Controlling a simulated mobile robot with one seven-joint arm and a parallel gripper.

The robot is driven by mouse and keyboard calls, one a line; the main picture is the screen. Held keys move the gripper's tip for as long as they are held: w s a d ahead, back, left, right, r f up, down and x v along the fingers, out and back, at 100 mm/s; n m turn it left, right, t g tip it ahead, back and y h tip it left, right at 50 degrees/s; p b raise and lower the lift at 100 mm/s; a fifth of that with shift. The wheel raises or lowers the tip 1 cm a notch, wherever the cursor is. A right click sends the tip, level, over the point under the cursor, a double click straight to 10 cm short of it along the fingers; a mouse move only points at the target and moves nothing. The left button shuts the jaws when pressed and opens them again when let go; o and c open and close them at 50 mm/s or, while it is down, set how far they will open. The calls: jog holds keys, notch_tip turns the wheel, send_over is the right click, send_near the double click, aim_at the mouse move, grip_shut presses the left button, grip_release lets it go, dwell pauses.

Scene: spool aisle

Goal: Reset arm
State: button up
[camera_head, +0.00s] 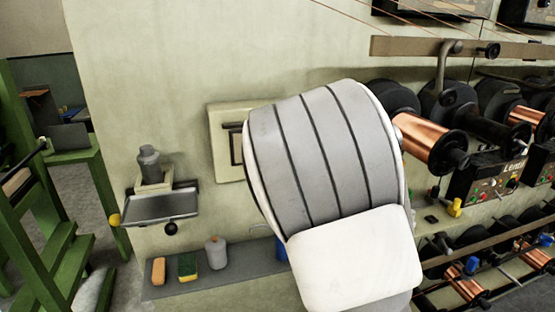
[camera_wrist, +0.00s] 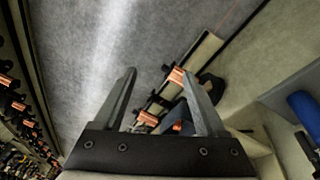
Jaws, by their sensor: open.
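My gripper (camera_wrist: 160,98) shows in the wrist view with its two fingers spread apart and nothing between them. Past the fingertips are grey floor and, farther off, part of a rack with copper spools. In the head view my white and grey arm fills the middle and hides part of the wall and shelf; the gripper itself does not show there.
Copper spools (camera_head: 431,143) on a machine stand at the right, close beside my arm. A grey shelf (camera_head: 217,268) carries an orange block (camera_head: 158,271), a sponge (camera_head: 188,266) and a white bottle (camera_head: 216,253). A metal tray (camera_head: 160,207) juts from the wall. Green stairs (camera_head: 50,235) stand left.

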jog(key=s+r+n+t+y, duration=0.1)
jog(key=s+r+n+t, duration=0.1)
jog(key=r, duration=0.5)
jog(key=s+r+n+t+y, duration=0.1)
jog(key=s+r+n+t, duration=0.1)
jog(key=s+r+n, duration=0.2)
jog(key=s+a+r+n+t, duration=0.1)
jog(key=s+r+n, duration=0.3)
jog(key=s+r, duration=0.3)
notch_tip(320, 180, up, 5)
jog(key=shift+r+t+y, duration=0.15)
jog(key=shift+t+y, duration=0.25)
jog(key=shift+s+d, duration=0.1)
